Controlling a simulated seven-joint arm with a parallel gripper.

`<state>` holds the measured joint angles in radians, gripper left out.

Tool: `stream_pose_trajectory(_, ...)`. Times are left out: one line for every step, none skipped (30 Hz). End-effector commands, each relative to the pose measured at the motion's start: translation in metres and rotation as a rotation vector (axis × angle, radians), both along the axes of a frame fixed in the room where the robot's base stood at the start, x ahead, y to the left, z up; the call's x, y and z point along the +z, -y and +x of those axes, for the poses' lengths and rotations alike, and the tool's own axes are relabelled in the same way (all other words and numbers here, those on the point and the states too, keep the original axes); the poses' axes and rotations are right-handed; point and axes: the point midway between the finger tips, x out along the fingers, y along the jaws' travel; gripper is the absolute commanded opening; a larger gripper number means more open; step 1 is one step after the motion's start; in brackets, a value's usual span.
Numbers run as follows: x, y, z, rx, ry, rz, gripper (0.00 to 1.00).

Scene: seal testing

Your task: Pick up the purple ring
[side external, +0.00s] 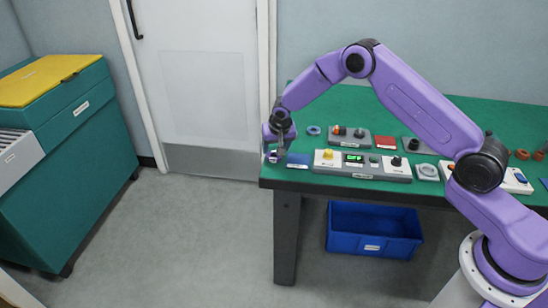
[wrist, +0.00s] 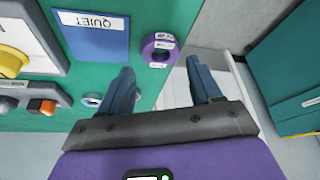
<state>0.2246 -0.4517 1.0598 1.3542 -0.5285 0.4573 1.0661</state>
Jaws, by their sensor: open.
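The purple ring (wrist: 147,49) lies flat on the green table near its edge, with white labels on it. In the wrist view it sits just beyond and between my two spread fingertips, untouched as far as I can see. My gripper (wrist: 161,68) is open and empty. In the side view my gripper (side external: 278,153) points down low over the table's left front corner, and the ring is mostly hidden behind the fingers there.
A blue card (wrist: 95,38) marked QUIET lies beside the ring. A bluish ring (side external: 314,130) lies further back. A control panel (side external: 362,165) with a yellow knob stands to the right. The table edge is close; a blue bin (side external: 374,230) sits below.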

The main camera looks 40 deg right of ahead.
Motion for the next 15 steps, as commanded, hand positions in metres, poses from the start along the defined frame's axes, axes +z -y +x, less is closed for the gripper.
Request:
stream_pose_trajectory(-0.008, 0.001, 0.001, 0.0, -0.003, -0.001, 0.64)
stream_pose_trajectory(-0.012, 0.001, 0.002, 0.0, -0.003, -0.001, 0.64)
stream_pose_trajectory(-0.017, 0.001, 0.004, 0.0, -0.003, -0.001, 0.64)
stream_pose_trajectory(-0.021, 0.001, 0.005, 0.0, -0.003, -0.001, 0.64)
stream_pose_trajectory(-0.024, 0.001, 0.007, 0.0, -0.002, 0.0, 0.64)
stream_pose_trajectory(-0.028, 0.002, 0.008, 0.001, -0.002, 0.0, 0.64)
stream_pose_trajectory(-0.031, 0.002, 0.009, 0.001, -0.002, 0.0, 0.64)
stream_pose_trajectory(-0.033, 0.003, 0.01, 0.001, -0.001, -0.001, 0.64)
stream_pose_trajectory(-0.036, 0.003, 0.011, 0.001, -0.001, -0.001, 0.64)
stream_pose_trajectory(-0.037, 0.004, 0.012, 0.001, -0.001, -0.001, 0.64)
stream_pose_trajectory(-0.038, 0.004, 0.012, 0.001, -0.001, 0.0, 0.64)
stream_pose_trajectory(-0.039, 0.004, 0.013, 0.001, -0.001, 0.0, 0.64)
stream_pose_trajectory(-0.039, 0.004, 0.013, 0.001, 0.0, 0.0, 0.64)
stream_pose_trajectory(-0.04, 0.004, 0.013, 0.001, 0.0, 0.0, 0.64)
stream_pose_trajectory(-0.039, 0.004, 0.013, 0.0, 0.0, 0.0, 0.64)
